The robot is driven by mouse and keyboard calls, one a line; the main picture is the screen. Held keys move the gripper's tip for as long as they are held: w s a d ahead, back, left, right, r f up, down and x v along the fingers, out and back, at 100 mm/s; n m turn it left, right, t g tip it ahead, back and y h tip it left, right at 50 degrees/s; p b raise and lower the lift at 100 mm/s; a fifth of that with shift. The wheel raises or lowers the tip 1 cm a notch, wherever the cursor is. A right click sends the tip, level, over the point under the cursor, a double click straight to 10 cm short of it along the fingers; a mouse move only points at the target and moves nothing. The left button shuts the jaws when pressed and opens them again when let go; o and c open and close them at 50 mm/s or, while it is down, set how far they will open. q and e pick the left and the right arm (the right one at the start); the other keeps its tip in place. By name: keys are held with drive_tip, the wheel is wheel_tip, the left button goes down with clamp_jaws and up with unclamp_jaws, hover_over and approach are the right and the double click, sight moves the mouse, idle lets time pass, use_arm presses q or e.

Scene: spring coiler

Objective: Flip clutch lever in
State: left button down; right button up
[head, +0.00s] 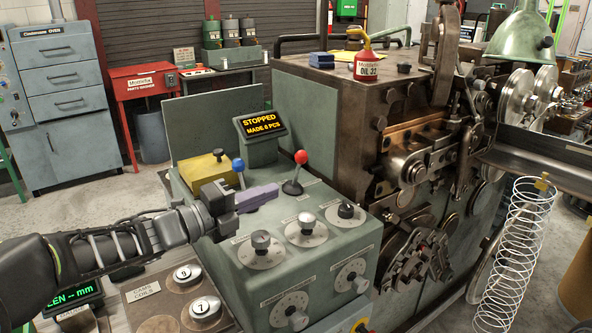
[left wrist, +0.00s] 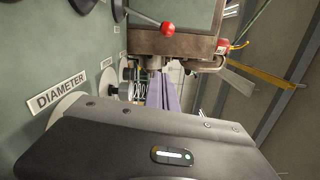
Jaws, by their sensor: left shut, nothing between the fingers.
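Two levers stand on the green control panel (head: 310,255): one with a red ball knob (head: 301,157) and one with a blue knob (head: 238,165). I cannot read which is the clutch lever. The red-knob lever tilts slightly right on its dark base. My left gripper (head: 272,191) is shut and empty, its purple fingers above the panel, pointing right, just left of the red lever's base. It hides the blue lever's foot. In the left wrist view, the red knob (left wrist: 168,29) is above the shut fingers (left wrist: 164,92), apart from them. My right gripper is out of view.
The display (head: 262,124) reads "STOPPED MADE 6 PCS". Dials, including one dark-knobbed dial (head: 306,229), sit below the fingers. A yellow box (head: 205,168) stands behind the gripper. The coiler's machine body (head: 335,150) rises at right, with a red oil can (head: 367,67) on top.

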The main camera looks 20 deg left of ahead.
sight(303, 157)
use_arm(q)
drive_tip(key=p+x, duration=0.1)
drive_tip(key=x, duration=0.8)
drive_tip(key=shift+r+p, duration=0.1)
drive_tip(key=shift+p, duration=0.25)
drive_tip(key=shift+w+a+r+p, duration=0.1)
drive_tip(key=shift+w+a+p, duration=0.25)
drive_tip(key=shift+w, duration=0.3)
drive_tip(key=shift+w+a+r+p, duration=0.1)
drive_tip(key=shift+w+a+p, duration=0.2)
drive_tip(key=shift+w, duration=0.35)
drive_tip(key=shift+w+a+p, duration=0.25)
drive_tip(key=shift+w+a, duration=0.1)
drive_tip(key=shift+w, duration=0.3)
drive_tip(key=shift+r, duration=0.1)
drive_tip(key=shift+w+a+r+n+p, duration=0.55)
drive_tip(key=shift+n+p, duration=0.35)
drive_tip(key=shift+p, duration=0.25)
drive_tip(key=shift+w+a+r+n+p, duration=0.25)
drive_tip(key=shift+w+a+n+p, duration=0.6)
drive_tip(key=shift+a+n+p, duration=0.2)
drive_tip(key=shift+w+a+r+n+p, duration=0.2)
drive_tip(key=shift+w+a+n+p, duration=0.7)
drive_tip(key=shift+a, duration=0.2)
